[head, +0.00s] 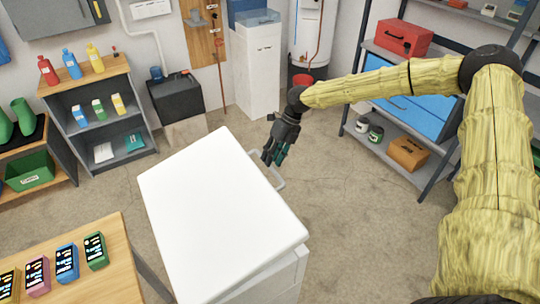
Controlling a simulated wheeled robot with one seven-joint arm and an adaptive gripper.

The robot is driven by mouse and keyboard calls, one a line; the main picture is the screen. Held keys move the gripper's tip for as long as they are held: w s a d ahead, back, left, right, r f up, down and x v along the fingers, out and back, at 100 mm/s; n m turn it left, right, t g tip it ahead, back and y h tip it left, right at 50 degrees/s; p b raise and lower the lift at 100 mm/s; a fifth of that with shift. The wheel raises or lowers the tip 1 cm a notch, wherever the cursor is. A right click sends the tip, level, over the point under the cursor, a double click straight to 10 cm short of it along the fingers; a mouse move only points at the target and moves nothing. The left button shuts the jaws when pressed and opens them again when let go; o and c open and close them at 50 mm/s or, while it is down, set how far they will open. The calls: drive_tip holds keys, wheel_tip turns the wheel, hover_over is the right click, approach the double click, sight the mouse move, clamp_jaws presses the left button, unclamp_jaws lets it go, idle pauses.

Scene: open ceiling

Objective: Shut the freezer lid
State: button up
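The white chest freezer (285,277) stands in the lower middle of the head view. Its broad white lid (215,210) covers the top and looks slightly tilted over the body at the near right corner. I cannot tell how large the gap is. A pale bar handle (279,180) sticks out from the lid's right edge. My gripper (272,160) points down beside that edge, close to the handle's far end. Its dark fingers look apart, with nothing visible between them. Whether they touch the handle or lid is unclear.
A wooden table (105,243) with several small boxes is at the lower left. A grey shelf (115,140) with bottles stands behind. At the right, a metal rack (430,182) holds a red toolbox (403,38) and blue drawers. The concrete floor (345,215) right of the freezer is clear.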

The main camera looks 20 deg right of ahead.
drive_tip(key=v, duration=1.1)
drive_tip(key=shift+r, duration=0.55)
drive_tip(key=shift+a, duration=0.15)
